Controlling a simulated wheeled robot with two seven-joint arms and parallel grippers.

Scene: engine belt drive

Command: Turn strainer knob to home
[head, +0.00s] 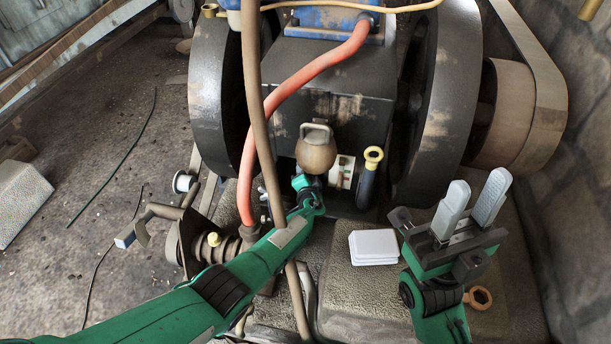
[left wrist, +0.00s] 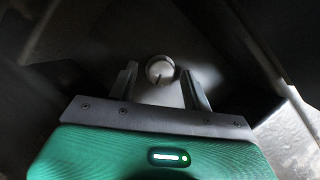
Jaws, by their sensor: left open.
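In the left wrist view a small round pale knob (left wrist: 160,69) shows, with a dark mark on its lower part. I take it for the strainer knob. My left gripper (left wrist: 160,80) is open, with one finger on each side of the knob and a visible gap to each. I cannot tell how deep the fingertips reach. In the head view my left arm reaches in low under the engine front, and its fingers and the knob are hidden there. My right gripper (head: 472,199) is open and empty at the right, fingers pointing up.
A brown round pot with a handle (head: 316,150) hangs above my left wrist. A red hose (head: 300,86) and a brown pipe (head: 255,100) pass close to my left arm. Large flywheels (head: 447,100) flank the engine. A white block (head: 373,246) lies beside my right gripper.

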